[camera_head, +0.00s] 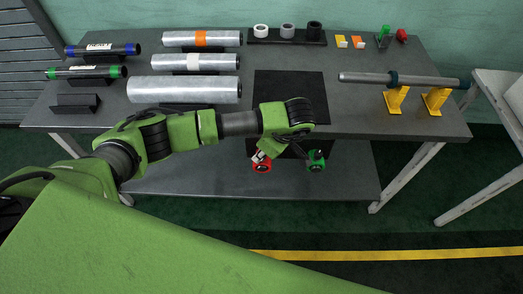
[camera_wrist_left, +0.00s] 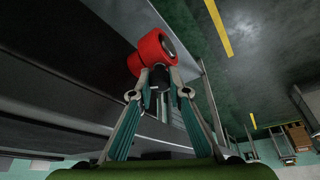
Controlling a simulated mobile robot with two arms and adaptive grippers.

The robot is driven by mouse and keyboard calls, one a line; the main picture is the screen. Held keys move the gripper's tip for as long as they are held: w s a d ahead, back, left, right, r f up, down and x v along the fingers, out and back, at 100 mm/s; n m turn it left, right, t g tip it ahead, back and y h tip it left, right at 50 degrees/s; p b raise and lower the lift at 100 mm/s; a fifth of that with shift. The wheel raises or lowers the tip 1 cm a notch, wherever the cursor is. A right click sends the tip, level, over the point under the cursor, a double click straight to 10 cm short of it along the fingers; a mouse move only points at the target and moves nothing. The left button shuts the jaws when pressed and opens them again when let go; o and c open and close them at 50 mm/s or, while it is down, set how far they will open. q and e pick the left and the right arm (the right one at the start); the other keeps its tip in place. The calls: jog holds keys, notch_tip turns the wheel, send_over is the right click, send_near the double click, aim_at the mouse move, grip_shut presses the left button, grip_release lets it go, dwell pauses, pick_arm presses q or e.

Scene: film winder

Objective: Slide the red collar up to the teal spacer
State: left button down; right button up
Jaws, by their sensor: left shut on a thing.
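The red collar (camera_head: 262,166) is in front of the table's front edge in the head view, and it fills the top middle of the left wrist view (camera_wrist_left: 150,54). My left gripper (camera_head: 261,156) is shut on the collar's dark stub; its two fingertips (camera_wrist_left: 156,80) close around it in the left wrist view. A grey shaft (camera_head: 430,81) lies across two yellow stands at the right of the table. The collar is well apart from the shaft.
A black mat (camera_head: 300,88), silver rolls (camera_head: 185,89) and several small parts lie on the table (camera_head: 350,118). Bare tabletop lies in front of the yellow stands.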

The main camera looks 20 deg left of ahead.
pick_arm(q)
jog(key=shift+s+d+p, duration=0.15)
jog(key=shift+s+p, duration=0.1)
jog(key=shift+s, duration=0.4)
jog(key=shift+s+d+p, duration=0.15)
jog(key=shift+s+p, duration=0.1)
jog(key=shift+s, duration=0.35)
jog(key=shift+s+d, duration=0.15)
jog(key=shift+s, duration=0.25)
jog(key=shift+s+d+p, duration=0.2)
jog(key=shift+s+p, duration=0.15)
jog(key=shift+s, duration=0.4)
jog(key=shift+s+d+p, duration=0.2)
jog(key=shift+s+p, duration=0.1)
jog(key=shift+s, duration=0.45)
